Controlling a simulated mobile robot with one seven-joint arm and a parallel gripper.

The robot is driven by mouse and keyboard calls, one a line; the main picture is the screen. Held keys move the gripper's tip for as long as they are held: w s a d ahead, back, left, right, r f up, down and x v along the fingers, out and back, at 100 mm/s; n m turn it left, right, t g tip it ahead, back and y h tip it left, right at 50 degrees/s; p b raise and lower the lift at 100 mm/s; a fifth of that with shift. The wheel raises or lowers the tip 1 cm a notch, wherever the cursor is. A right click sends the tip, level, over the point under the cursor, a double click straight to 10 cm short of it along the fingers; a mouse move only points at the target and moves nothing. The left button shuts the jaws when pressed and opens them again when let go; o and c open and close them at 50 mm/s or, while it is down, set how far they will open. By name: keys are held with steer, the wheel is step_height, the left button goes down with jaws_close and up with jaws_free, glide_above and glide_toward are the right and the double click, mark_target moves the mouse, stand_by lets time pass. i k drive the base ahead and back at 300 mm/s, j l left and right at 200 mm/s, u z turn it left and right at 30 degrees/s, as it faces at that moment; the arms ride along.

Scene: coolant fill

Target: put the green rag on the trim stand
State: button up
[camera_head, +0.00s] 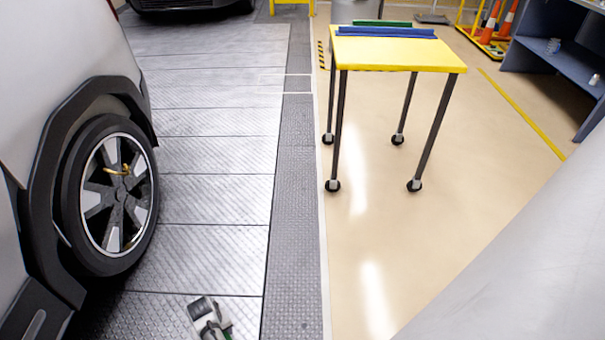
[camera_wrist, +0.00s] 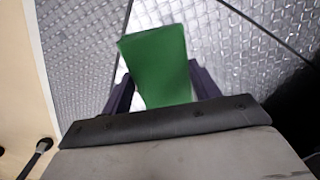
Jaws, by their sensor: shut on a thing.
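The green rag (camera_wrist: 157,62) is between the two dark fingers of my gripper (camera_wrist: 162,86) in the wrist view, with the gripper shut on it. In the head view my gripper (camera_head: 210,320) shows at the bottom edge, above the metal floor plates, with only a little green visible beside it. The likely trim stand (camera_head: 395,54), a yellow-topped table on dark legs with casters, stands upper right of my gripper and well apart from it. A blue padded strip (camera_head: 385,33) and a green strip (camera_head: 382,22) lie along its far edge.
A car's wheel (camera_head: 112,195) and body are close on the left. Blue shelving (camera_head: 560,65) stands at the right, and orange cones (camera_head: 498,22) at the back right. The beige floor (camera_head: 450,170) around the stand's legs is clear.

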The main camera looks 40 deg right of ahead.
mark_target(422, 52)
steer(key=i+l+z, duration=0.1)
steer(key=z, duration=0.25)
steer(key=i+l+z, duration=0.1)
steer(key=z, duration=0.25)
steer(key=i+l+z, duration=0.1)
steer(key=z, duration=0.25)
steer(key=i+l+z, duration=0.15)
steer(key=i+z, duration=0.15)
steer(key=z, duration=0.15)
steer(key=i+z, duration=0.35)
steer(key=z, duration=0.15)
steer(key=i+j+z, duration=0.15)
steer(key=i, duration=0.3)
steer(key=i+j+z, duration=0.15)
steer(key=i, duration=0.35)
